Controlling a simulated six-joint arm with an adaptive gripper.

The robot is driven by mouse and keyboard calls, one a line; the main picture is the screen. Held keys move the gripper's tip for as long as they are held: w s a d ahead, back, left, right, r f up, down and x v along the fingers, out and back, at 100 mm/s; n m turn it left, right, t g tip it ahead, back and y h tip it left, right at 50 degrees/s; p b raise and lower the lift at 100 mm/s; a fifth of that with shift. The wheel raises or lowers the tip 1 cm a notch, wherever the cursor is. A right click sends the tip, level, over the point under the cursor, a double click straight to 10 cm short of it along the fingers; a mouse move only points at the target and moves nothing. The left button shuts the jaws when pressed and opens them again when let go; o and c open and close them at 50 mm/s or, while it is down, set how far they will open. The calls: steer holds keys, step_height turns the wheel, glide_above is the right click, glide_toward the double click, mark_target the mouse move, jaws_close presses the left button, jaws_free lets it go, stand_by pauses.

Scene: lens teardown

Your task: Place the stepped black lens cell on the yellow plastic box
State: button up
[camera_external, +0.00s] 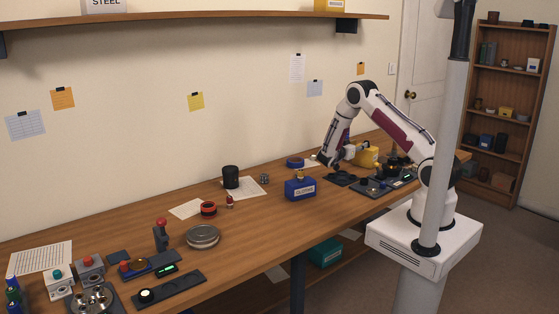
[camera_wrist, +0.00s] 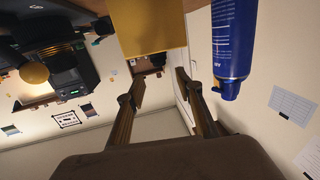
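The yellow plastic box (camera_external: 368,156) stands on the bench near the far right end. In the wrist view the yellow box (camera_wrist: 150,25) is at the top centre, ahead of the fingers and apart from them. My gripper (camera_external: 349,153) is low over the bench, just left of the box. In the wrist view my gripper (camera_wrist: 162,88) has its two fingers spread, with nothing between them. I cannot surely pick out the stepped black lens cell. A small black part (camera_external: 364,182) lies on the dark tray in front of the box, too small to tell its shape.
A blue can (camera_wrist: 234,40) stands close to the right finger in the wrist view. Black equipment with gold knobs (camera_wrist: 34,73) is at left there. A blue box (camera_external: 300,188) and a black cylinder (camera_external: 231,177) stand further left on the bench.

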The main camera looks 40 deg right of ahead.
steer(key=shift+s+a+r, duration=0.1)
steer(key=shift+s+a, duration=0.05)
steer(key=shift+a, duration=0.7)
steer(key=shift+s+a, duration=0.15)
steer(key=shift+a, duration=0.65)
